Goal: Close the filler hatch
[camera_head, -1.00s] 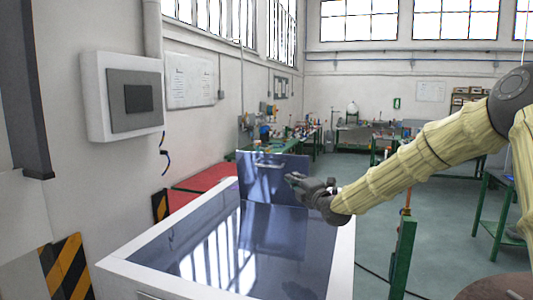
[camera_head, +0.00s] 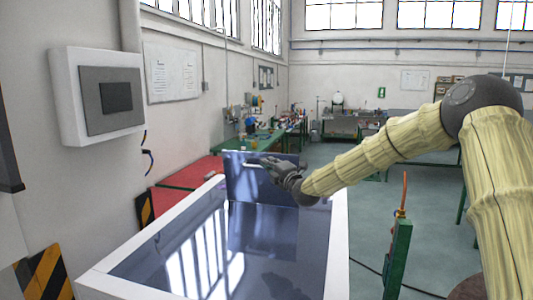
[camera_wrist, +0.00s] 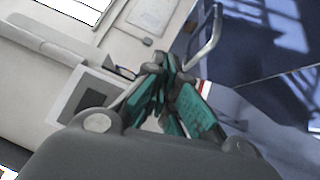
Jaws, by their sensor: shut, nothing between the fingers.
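The filler hatch (camera_head: 238,188) is a dark blue panel standing upright, open, at the far end of the glossy blue top (camera_head: 190,245) of a white-rimmed cabinet. A metal handle (camera_wrist: 208,42) sits on the hatch; it also shows in the head view (camera_head: 252,166). My gripper (camera_head: 262,162) is in front of the hatch's face, near the handle. In the wrist view my gripper's fingers (camera_wrist: 166,68) are together and empty, just left of the handle. Whether they touch the handle or the panel I cannot tell.
A grey-screened wall box (camera_head: 108,97) hangs on the left wall. Red panels (camera_head: 185,178) and green workbenches (camera_head: 262,140) lie beyond the hatch. A green post (camera_head: 397,255) stands right of the cabinet. Open floor lies behind it.

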